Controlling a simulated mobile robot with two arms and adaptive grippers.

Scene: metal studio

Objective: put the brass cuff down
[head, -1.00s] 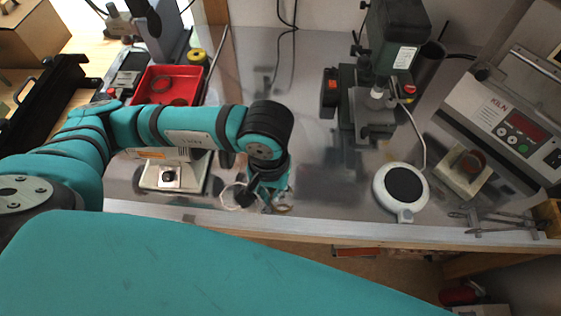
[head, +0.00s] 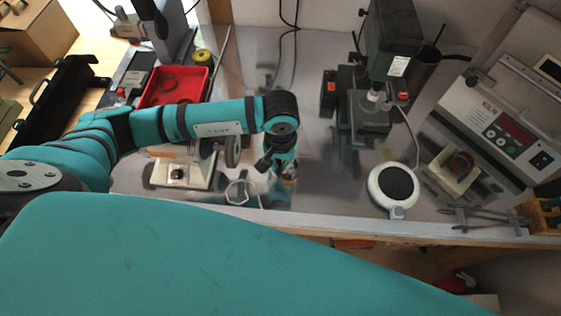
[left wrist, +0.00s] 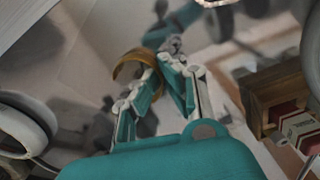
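The brass cuff (left wrist: 131,66) is a curved, open band in the left wrist view. It sits at the fingertips of my left gripper (left wrist: 161,66), whose two fingers converge near its edge and appear closed on it; the exact contact is partly hidden. In the head view the left gripper (head: 279,166) points down over the bench, near its front edge. The cuff (head: 290,177) shows there only as a small brassy patch at the fingertips. I cannot tell whether it touches the bench. My right gripper is not in view.
A wire ring (head: 242,192) and a machine with a pale base (head: 184,175) are left of the gripper. A red tray (head: 154,97) lies behind. Bare bench lies between gripper and plate.

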